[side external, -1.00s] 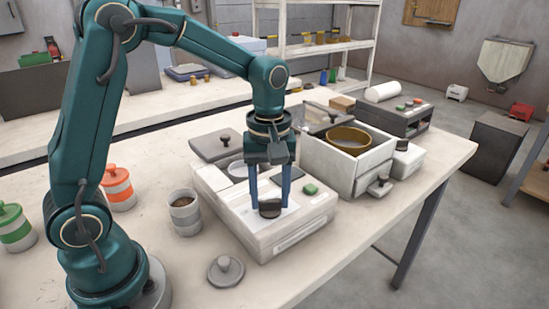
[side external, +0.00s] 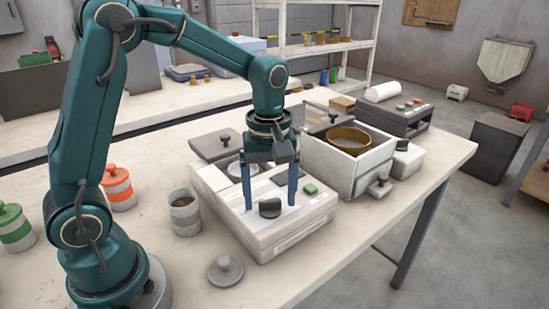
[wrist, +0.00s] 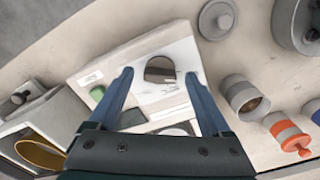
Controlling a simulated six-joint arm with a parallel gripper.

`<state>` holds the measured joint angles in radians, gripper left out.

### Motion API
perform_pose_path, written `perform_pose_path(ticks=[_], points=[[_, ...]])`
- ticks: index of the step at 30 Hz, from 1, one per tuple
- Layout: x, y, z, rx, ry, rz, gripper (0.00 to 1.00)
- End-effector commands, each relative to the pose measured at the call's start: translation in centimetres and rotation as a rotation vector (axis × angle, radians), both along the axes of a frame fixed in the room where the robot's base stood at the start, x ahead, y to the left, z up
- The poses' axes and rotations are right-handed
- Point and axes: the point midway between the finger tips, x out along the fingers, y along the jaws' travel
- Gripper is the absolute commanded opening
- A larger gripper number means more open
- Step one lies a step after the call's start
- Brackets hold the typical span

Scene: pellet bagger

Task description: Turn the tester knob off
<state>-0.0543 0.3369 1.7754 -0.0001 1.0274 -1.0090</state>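The tester (side external: 290,228) is a white box on the bench with a dark round knob (side external: 270,208) on its top and a green button (side external: 310,189) beside it. The knob also shows in the wrist view (wrist: 160,69), with a straight ridge across it. My gripper (side external: 270,206) points down over the tester with its blue fingers spread wide, one on each side of the knob. In the wrist view the fingers (wrist: 158,73) stand clear of the knob. Nothing is held.
A grey lid (side external: 225,271) and a grey cup of pellets (side external: 185,213) stand left of the tester. An orange-banded container (side external: 117,188) is farther left. A white box with a brass-coloured ring (side external: 350,139) stands behind right. The bench front is clear.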

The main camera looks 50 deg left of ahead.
Motion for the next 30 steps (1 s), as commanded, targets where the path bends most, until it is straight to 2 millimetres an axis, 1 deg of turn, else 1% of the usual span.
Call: perform_pose_path(ticks=[5, 8, 12, 15, 18, 27, 30], points=[[0.0, 0.0, 0.3, 0.000, -0.001, -0.001, 0.82], [0.1, 0.0, 1.3, 0.000, -0.004, -0.001, 0.82], [0.1, 0.0, 3.2, 0.001, -0.005, 0.000, 0.82], [0.1, 0.0, 4.3, 0.000, -0.004, 0.000, 0.82], [0.0, 0.0, 5.0, 0.000, -0.002, 0.000, 0.82], [0.0, 0.0, 5.1, 0.000, 0.000, 0.000, 0.82], [0.0, -0.1, 5.7, 0.000, -0.020, -0.003, 0.82]])
